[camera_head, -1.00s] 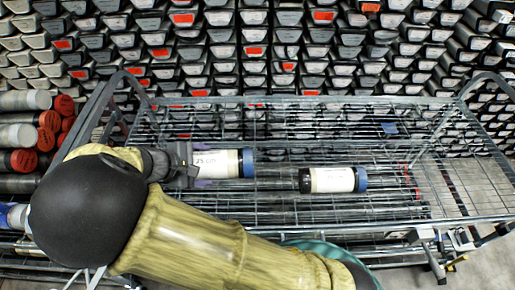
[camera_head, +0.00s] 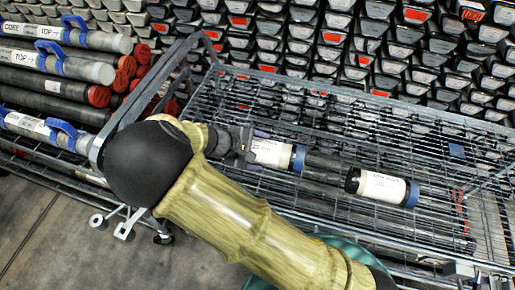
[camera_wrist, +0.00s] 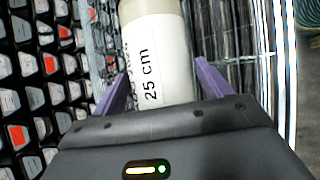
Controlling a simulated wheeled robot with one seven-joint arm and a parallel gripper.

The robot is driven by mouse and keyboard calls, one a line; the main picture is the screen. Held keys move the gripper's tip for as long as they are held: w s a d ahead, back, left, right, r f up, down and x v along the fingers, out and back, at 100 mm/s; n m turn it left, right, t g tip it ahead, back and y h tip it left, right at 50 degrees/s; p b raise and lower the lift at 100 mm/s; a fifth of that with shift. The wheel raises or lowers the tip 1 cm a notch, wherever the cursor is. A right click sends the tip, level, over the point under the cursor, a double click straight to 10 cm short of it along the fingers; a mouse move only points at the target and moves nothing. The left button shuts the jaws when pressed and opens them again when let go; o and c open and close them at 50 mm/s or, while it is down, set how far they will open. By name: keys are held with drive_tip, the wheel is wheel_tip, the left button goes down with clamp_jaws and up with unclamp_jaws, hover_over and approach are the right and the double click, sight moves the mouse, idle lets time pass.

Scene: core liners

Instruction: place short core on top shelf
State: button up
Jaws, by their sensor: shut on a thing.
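My gripper (camera_head: 250,147) is at the left part of the wire cart (camera_head: 330,90). It is shut on a short core (camera_head: 272,153), a pale cylinder with a blue end cap pointing right. In the wrist view the purple fingers (camera_wrist: 160,85) flank this core (camera_wrist: 165,45), whose white label reads "25 cm". Whether the core touches the cart's wires or hangs above them I cannot tell. A second core (camera_head: 380,187), with a white label, a dark left end and a blue right cap, lies to the right of it on the cart.
Long cores (camera_head: 60,65), some with blue handles and red ends, are stacked at the left beside the cart's end frame. Rows of core trays (camera_head: 330,40) fill the back. Bare floor (camera_head: 50,225) shows at the lower left.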

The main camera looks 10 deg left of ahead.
drive_tip(key=shift+f, duration=1.9)
drive_tip(key=o, duration=2.1)
drive_tip(key=shift+f, duration=0.1)
drive_tip(key=shift+c, duration=0.2)
drive_tip(key=shift+s, duration=0.1)
drive_tip(key=v, duration=1.2)
drive_tip(key=shift+b, duration=0.45)
